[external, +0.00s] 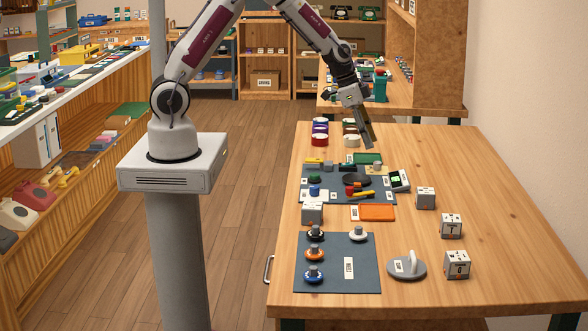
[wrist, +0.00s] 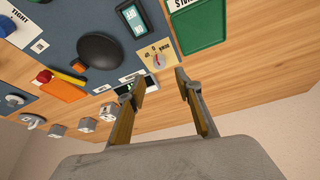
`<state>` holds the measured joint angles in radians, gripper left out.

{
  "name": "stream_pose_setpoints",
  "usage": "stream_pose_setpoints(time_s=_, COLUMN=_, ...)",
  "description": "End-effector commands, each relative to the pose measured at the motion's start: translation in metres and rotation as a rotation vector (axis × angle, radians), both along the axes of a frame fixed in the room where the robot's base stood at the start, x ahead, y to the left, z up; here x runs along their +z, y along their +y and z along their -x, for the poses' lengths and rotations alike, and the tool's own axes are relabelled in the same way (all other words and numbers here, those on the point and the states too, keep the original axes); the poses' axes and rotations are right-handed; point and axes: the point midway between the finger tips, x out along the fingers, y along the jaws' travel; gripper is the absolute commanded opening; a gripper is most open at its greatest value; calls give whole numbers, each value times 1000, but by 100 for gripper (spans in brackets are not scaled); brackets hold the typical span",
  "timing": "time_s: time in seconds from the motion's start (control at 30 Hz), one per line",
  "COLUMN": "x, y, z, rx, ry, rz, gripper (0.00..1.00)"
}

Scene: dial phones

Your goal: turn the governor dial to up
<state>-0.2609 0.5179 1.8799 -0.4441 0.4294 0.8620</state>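A small beige plate with printed marks and a little dial with a red pointer (wrist: 157,58) lies at the edge of the dark mat in the wrist view. It best fits the governor dial, but I cannot read its lettering for sure. In the external view the beige plate (external: 377,169) is small, just below my gripper. My gripper (wrist: 161,76) is open and empty, its two fingers apart with the dial seen just beyond the fingertips. In the external view my gripper (external: 371,144) points down above the table, apart from the plate.
Beside the dial are a green tray (wrist: 190,25), a dark green switch (wrist: 132,18), a large black disc (wrist: 101,50) and a device with a green screen (external: 399,180).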

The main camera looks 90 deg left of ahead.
Motion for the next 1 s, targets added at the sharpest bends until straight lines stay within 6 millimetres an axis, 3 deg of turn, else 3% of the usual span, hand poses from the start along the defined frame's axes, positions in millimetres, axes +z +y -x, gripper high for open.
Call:
stream_pose_setpoints(time_s=0.6, x=-53, y=-5, z=-21, rx=0, ry=2, rz=0, gripper=34)
stream_pose_setpoints(time_s=1.0, x=-66, y=-6, z=-27, rx=0, ry=1, rz=0, gripper=34)
